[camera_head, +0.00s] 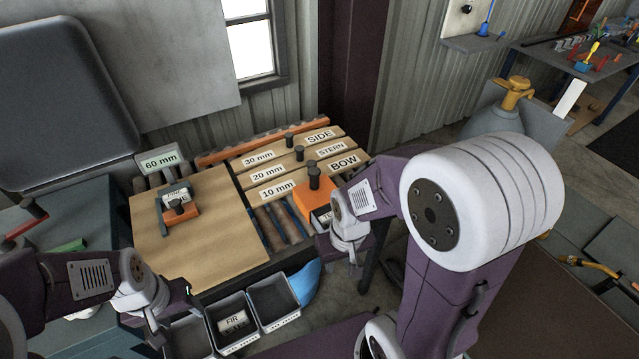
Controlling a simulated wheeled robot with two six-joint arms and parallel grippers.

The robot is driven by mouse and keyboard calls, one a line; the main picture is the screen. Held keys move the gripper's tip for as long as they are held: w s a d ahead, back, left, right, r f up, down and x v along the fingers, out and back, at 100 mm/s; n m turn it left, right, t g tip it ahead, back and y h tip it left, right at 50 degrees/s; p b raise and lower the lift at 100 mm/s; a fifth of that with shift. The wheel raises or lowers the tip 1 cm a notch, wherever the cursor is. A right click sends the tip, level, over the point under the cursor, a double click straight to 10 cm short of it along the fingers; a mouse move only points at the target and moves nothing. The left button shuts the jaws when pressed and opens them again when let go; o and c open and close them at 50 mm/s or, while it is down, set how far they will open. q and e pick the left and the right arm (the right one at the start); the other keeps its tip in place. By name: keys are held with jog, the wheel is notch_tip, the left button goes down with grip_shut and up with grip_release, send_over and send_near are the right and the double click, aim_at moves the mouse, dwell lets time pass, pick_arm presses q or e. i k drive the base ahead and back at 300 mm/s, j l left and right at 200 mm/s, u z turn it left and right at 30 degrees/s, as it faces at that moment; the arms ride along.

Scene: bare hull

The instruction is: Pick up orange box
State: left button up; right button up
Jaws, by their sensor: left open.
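An orange box (309,203) with a dark knob on top and a pale label on its side stands at the right end of the slatted bench, by the BOW plank. My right gripper (335,250) is at its right and front; my arm hides part of the box, and I cannot tell if they touch or how the fingers stand. A second orange block (182,220) with a dark knob and a label sits in a grey frame on the wooden board. My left gripper (172,318) is open, low at the left, over the front of the bins, apart from both orange things.
The wooden board (215,262) covers the bench's left part. Planks marked SIDE, STERN and BOW (290,172) lie at its right. Grey bins (272,298) stand in front, one labelled FIR. A 60 mm sign (160,159) stands behind. A blue object (306,281) is beside the bins.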

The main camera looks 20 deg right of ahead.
aim_at(314, 194)
jog(key=l+z, duration=0.1)
jog(key=z, duration=0.6)
jog(key=k, duration=0.05)
